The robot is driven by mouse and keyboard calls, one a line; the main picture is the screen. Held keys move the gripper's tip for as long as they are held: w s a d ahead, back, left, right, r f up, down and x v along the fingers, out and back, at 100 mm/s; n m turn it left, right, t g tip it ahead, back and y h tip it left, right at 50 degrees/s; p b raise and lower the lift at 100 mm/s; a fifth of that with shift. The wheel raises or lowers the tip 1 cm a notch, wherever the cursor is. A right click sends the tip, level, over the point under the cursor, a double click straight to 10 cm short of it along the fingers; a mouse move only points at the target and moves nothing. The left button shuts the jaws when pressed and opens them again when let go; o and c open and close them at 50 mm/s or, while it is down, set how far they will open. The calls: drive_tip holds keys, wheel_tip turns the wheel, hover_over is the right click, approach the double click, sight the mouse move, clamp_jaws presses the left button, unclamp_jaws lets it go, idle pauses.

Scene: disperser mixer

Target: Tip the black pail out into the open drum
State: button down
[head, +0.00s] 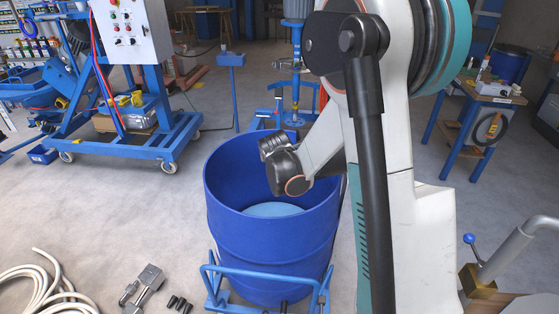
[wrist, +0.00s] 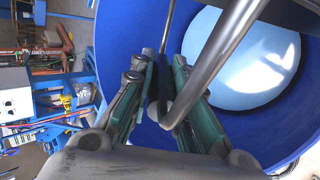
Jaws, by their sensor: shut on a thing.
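The open drum (head: 232,245) is a large blue barrel in front of me, with a light blue surface (head: 270,209) inside. It fills much of the wrist view (wrist: 125,25), where the pale round surface (wrist: 245,60) shows inside its wall. My gripper (wrist: 165,95) is at the drum's mouth, its green-padded fingers shut on a bent metal rod (wrist: 215,55), which looks like a wire handle. In the head view my arm hides the fingertips and the rod. I cannot make out the black pail in either view.
A blue tube frame (head: 265,274) stands against the drum's front. A hose (head: 40,275) and a metal clamp (head: 143,287) lie on the floor at left. A wheeled blue machine (head: 130,140) stands behind left, a blue table (head: 480,100) behind right.

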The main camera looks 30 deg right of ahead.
drive_tip(key=shift+w+a+f+n+h+b, duration=0.1)
drive_tip(key=shift+a+f+n+h+b, duration=0.15)
drive_tip(key=shift+f+b, duration=0.25)
drive_tip(key=shift+w+a+f+n+h+b, duration=0.15)
drive_tip(key=shift+a+f+h+b, duration=0.1)
drive_tip(key=shift+f+h+b, duration=0.15)
idle(1.6)
wheel_tip(320, 180, up, 5)
drive_tip(key=m+t+y+b, duration=0.2)
drive_tip(key=m+y+b, duration=0.1)
drive_tip(key=y+b, duration=0.1)
drive_tip(key=m+t+y+b, duration=0.3)
drive_tip(key=y+b, duration=0.1)
drive_tip(key=m+t+y+b, duration=0.3)
drive_tip(key=m+y+b, duration=0.1)
drive_tip(key=y, duration=0.1)
idle(0.6)
